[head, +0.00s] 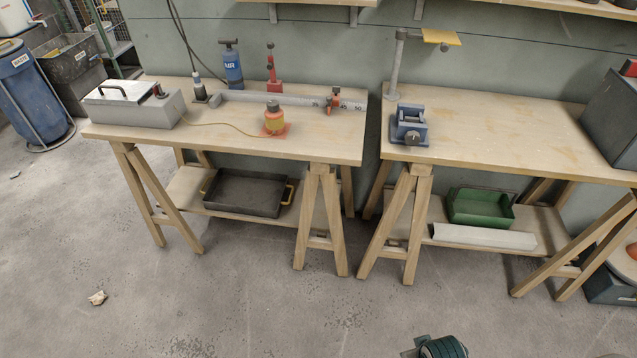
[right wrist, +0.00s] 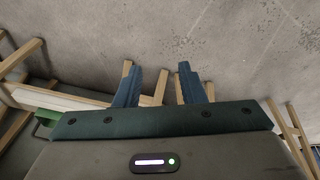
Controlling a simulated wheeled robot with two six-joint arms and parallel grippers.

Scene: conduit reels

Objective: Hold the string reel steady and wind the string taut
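A small orange-and-yellow reel (head: 274,118) with a dark top stands upright on a red base on the left workbench (head: 330,147). A thin yellow string (head: 222,124) runs from near the grey box (head: 135,104) to the reel, curving slackly across the bench top. In the right wrist view my right gripper (right wrist: 158,68) has its two blue fingers apart, with nothing between them and the floor beyond. It is away from the reel, which does not show in that view. My left gripper is in neither view.
A grey ruled rail (head: 285,99) with a red-orange clamp (head: 334,99) lies behind the reel. A blue-grey vise (head: 410,127) sits on the right bench. Floor in front is mostly clear.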

